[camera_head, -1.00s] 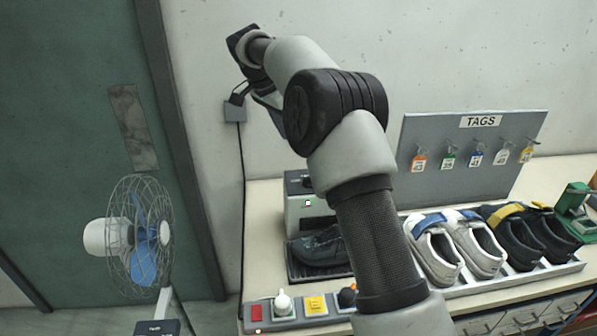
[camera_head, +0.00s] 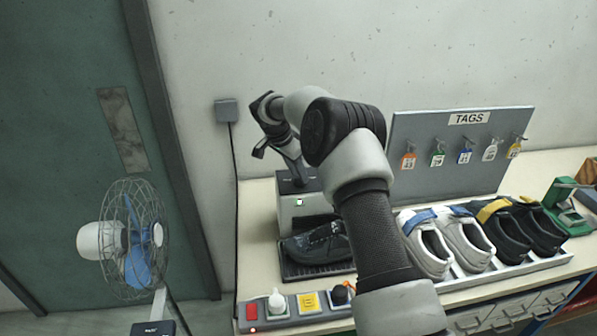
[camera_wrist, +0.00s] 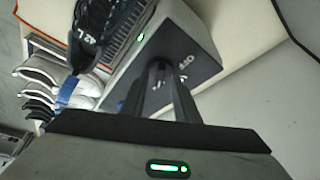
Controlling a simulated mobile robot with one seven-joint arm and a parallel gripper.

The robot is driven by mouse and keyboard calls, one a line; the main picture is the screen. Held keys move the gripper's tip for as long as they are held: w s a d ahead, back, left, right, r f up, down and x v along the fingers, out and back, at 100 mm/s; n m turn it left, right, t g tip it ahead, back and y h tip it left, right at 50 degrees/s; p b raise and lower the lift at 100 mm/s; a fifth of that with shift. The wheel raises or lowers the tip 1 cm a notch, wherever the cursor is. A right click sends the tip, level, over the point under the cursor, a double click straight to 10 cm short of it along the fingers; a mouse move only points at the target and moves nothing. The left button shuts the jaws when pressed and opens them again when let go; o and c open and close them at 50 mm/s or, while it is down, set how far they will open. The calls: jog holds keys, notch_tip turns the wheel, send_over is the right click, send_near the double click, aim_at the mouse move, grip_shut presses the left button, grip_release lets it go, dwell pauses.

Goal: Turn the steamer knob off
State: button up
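The steamer (camera_head: 303,226) is a grey box with a lit green lamp and a dark top at the back left of the bench. In the wrist view the steamer (camera_wrist: 196,38) shows its dark top plate with white lettering, partly covered by my fingers. I cannot make out the knob; my fingers may hide it. My gripper (camera_wrist: 162,68) points at this top plate, its dark fingers close together at the tips. In the head view the gripper is just above the steamer, partly hidden by my arm. Contact cannot be told.
A dark shoe (camera_head: 318,243) lies on a black tray before the steamer. A control strip (camera_head: 252,326) with a white knob (camera_head: 277,301) runs along the front edge. More shoes (camera_head: 465,243) and a tag board (camera_head: 440,178) are right. A fan (camera_head: 130,240) stands left.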

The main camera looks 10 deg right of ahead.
jog(key=shift+f, duration=0.3)
jog(key=shift+d, duration=0.1)
grip_shut()
